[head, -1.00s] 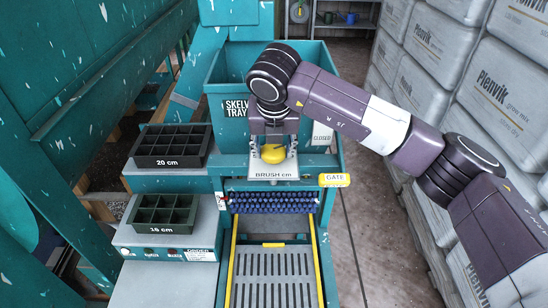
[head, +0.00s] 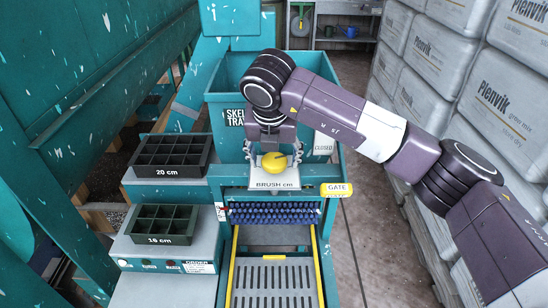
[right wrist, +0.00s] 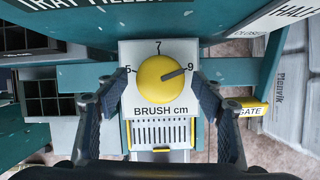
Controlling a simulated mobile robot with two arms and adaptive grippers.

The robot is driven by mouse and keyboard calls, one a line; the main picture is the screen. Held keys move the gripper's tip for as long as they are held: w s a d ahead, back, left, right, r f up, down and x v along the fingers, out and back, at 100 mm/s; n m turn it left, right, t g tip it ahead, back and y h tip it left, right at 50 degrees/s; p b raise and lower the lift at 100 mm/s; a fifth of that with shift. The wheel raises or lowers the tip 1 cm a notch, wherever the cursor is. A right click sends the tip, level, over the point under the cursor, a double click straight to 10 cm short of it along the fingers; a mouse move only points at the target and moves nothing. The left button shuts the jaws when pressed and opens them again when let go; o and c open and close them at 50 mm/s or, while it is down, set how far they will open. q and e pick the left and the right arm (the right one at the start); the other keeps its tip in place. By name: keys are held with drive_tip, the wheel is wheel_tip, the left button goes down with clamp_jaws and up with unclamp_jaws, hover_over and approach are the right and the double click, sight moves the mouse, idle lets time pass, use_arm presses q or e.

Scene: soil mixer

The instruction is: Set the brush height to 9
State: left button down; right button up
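The yellow brush knob (right wrist: 159,83) sits on the white BRUSH cm plate (right wrist: 152,112), with marks 5, 7 and 9 around it. Its dark pointer line is aimed right and slightly up, at the 9. The knob also shows in the head view (head: 274,162). My right gripper (right wrist: 160,98) is open, with one finger on each side of the knob and a visible gap to it. In the head view my right gripper (head: 273,152) stands just above and behind the knob. My left gripper is not in view.
Below the plate are a blue brush roller (head: 274,212) and a slotted tray bed (head: 274,283). A yellow GATE tag (head: 336,190) is at right. Cell trays marked 20 cm (head: 170,155) and 16 cm (head: 160,223) stand left. Stacked Plenvik bags (head: 490,90) line the right.

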drive_tip(key=v, duration=1.2)
